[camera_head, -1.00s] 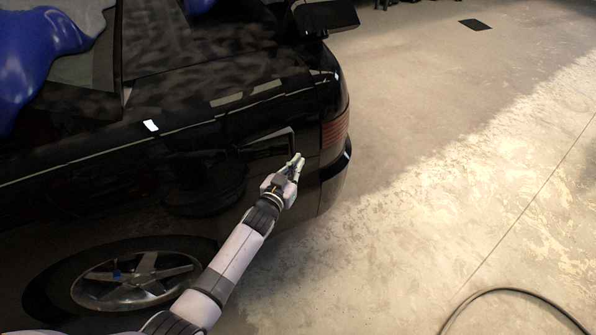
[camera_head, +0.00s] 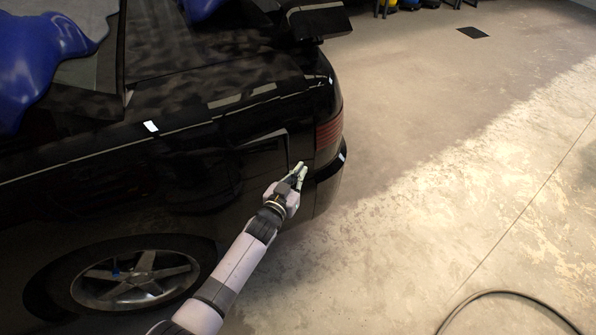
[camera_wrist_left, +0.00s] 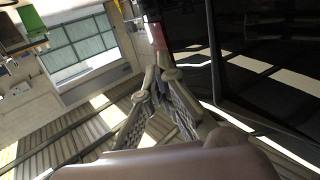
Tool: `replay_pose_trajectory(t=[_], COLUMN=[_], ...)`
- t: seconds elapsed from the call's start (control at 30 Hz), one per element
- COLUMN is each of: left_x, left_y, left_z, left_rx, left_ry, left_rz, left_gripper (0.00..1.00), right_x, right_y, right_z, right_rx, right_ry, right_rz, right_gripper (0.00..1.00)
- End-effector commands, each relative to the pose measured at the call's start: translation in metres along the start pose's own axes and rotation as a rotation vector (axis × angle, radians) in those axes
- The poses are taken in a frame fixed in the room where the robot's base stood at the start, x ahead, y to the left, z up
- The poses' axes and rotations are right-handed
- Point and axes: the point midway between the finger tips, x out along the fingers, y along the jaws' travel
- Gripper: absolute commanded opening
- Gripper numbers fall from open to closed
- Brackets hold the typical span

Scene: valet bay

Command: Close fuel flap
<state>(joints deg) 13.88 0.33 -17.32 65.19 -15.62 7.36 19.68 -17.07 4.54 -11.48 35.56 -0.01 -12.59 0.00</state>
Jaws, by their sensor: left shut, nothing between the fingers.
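The fuel flap (camera_head: 268,147) is a black panel on the side of the black car (camera_head: 215,125), ahead of the tail light. A thin pale line marks its top edge and its rear edge. Its dark gloss blends with the body, so I cannot tell whether it lies fully flush. My left gripper (camera_head: 299,171) is just right of and below the flap, near the car's rear corner, its fingers pointing up. It is shut and empty. In the left wrist view its fingers (camera_wrist_left: 160,75) come together beside the dark bodywork. My right gripper is not in view.
The red tail light (camera_head: 329,132) and the rear bumper (camera_head: 328,172) are close to the gripper. The rear wheel (camera_head: 135,278) is at lower left. A blue cloth (camera_head: 40,60) lies on the car. A hose (camera_head: 510,292) curves over the otherwise clear floor at right.

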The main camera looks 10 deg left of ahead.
Motion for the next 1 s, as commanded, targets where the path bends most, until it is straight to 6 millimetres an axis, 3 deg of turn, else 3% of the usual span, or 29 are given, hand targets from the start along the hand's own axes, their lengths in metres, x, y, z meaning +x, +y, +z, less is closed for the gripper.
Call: replay_pose_trajectory(t=[0.2, 0.5, 0.83, 0.93, 1.0], left_x=[-0.019, -0.046, -0.053, -0.057, -0.064], left_y=[0.031, 0.073, 0.083, 0.082, 0.08], left_z=[0.0, -0.002, -0.003, 0.012, 0.038], left_rx=[-0.005, -0.004, -0.001, -0.001, -0.003], left_ry=[0.0, 0.001, -0.001, -0.031, -0.085], left_rz=[0.001, 0.001, 0.0, -0.001, -0.004], left_gripper=[0.0, 0.0, 0.0, 0.0, 0.0], right_x=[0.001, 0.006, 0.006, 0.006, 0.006], right_y=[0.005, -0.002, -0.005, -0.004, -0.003], right_z=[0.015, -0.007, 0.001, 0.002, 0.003], right_rx=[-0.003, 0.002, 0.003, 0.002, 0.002], right_ry=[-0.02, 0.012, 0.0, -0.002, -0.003], right_rz=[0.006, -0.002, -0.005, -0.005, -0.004], right_gripper=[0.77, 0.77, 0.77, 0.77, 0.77])
